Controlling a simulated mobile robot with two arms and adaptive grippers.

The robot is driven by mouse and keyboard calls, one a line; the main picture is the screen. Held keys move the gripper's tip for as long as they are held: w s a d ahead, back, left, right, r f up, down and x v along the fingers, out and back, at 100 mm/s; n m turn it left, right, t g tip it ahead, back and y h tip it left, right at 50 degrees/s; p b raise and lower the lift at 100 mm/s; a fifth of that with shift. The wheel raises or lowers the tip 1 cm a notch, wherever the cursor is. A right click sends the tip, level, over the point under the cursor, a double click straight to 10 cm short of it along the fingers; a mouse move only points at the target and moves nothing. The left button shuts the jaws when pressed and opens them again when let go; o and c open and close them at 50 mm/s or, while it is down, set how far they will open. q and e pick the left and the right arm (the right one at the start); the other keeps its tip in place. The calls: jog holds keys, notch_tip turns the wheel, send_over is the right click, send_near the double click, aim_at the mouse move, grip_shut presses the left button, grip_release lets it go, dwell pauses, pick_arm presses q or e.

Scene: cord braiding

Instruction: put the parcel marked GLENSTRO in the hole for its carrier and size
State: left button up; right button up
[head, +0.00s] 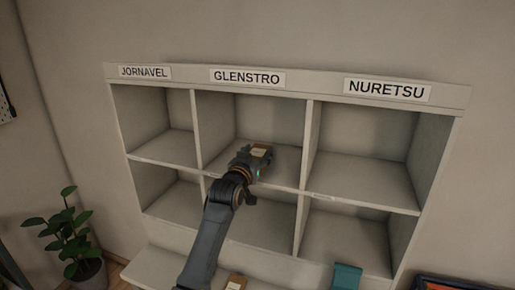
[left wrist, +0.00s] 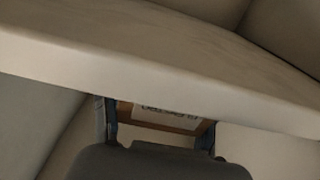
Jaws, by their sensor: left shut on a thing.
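My left gripper (head: 250,163) is shut on a small brown parcel (head: 261,151) with a pale label. The parcel is in front of or just at the upper middle hole (head: 270,118), under the sign GLENSTRO (head: 247,78); how deep it sits I cannot tell. The left wrist view shows the parcel (left wrist: 160,118) between the two fingers, partly hidden behind a pale shelf board (left wrist: 150,72). Its label print is too small to read. The lower middle hole (head: 268,222) is partly hidden by my arm. My right gripper is out of view.
The rack has two rows of holes; the other signs read JORNAVEL (head: 144,72) and NURETSU (head: 387,90). The visible holes look empty. A brown labelled parcel (head: 236,283) and a teal item (head: 346,277) are below the rack. A potted plant (head: 70,235) stands at left.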

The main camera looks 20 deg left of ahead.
pick_arm(q)
jog(key=shift+f, duration=0.1)
jog(key=shift+f, duration=0.15)
jog(key=o, duration=1.2)
jog(key=shift+r, duration=0.25)
jog(key=shift+s+f, duration=0.15)
jog(key=shift+s, duration=0.05)
jog(key=shift+s+a+b, duration=0.15)
jog(key=shift+s+b, duration=1.75)
jog(key=shift+s, duration=3.95)
